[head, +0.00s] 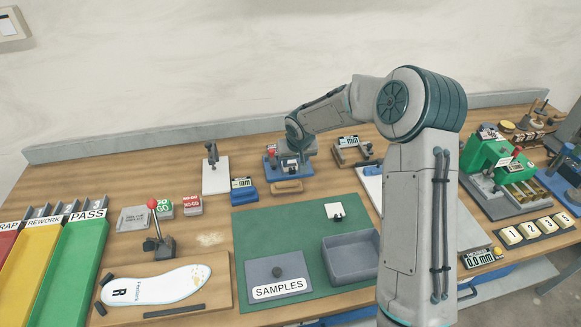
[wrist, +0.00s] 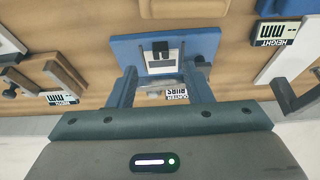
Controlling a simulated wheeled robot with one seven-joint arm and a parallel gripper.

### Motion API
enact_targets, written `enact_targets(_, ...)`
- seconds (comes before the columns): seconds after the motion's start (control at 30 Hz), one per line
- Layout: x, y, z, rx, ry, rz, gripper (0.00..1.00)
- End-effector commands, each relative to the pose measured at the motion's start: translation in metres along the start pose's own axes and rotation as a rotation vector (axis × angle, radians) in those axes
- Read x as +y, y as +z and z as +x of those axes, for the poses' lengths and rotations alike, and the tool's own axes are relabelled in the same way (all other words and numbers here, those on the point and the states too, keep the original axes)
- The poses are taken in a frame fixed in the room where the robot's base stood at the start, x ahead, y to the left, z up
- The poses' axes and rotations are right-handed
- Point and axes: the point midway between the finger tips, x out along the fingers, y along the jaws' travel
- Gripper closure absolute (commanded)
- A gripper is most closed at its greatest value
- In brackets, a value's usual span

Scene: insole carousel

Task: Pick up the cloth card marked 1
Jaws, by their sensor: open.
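The cloth cards appear to be the cream squares in a dark rack at the right of the head view. The leftmost card (head: 511,236) seems to be marked 1; the small print is hard to read. No such card shows in the wrist view. My gripper (wrist: 163,82) is open, its two fingers apart with nothing held between them. It is at the back of the table, over or close to a blue fixture (wrist: 205,42) with a pale plate. It stands far to the left of the cards, and my arm partly hides it in the head view.
A green machine (head: 490,150) stands behind the cards. A green mat (head: 260,225) with a grey bin (head: 350,258) lies mid-table. Colored sorting trays (head: 80,250) and a white insole (head: 158,286) are at left.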

Motion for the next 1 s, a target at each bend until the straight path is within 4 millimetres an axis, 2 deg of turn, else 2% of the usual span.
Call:
enact_targets(0.17, -0.001, 0.001, 0.01, -0.002, 0.0, -0.001, 0.55)
enact_targets(0.5, -0.002, 0.004, 0.049, -0.001, 0.001, -0.001, 0.55)
enact_targets(0.83, -0.001, 0.004, 0.054, 0.001, 0.001, -0.001, 0.55)
enact_targets(1.0, -0.001, 0.004, 0.054, 0.001, 0.001, -0.001, 1.0)
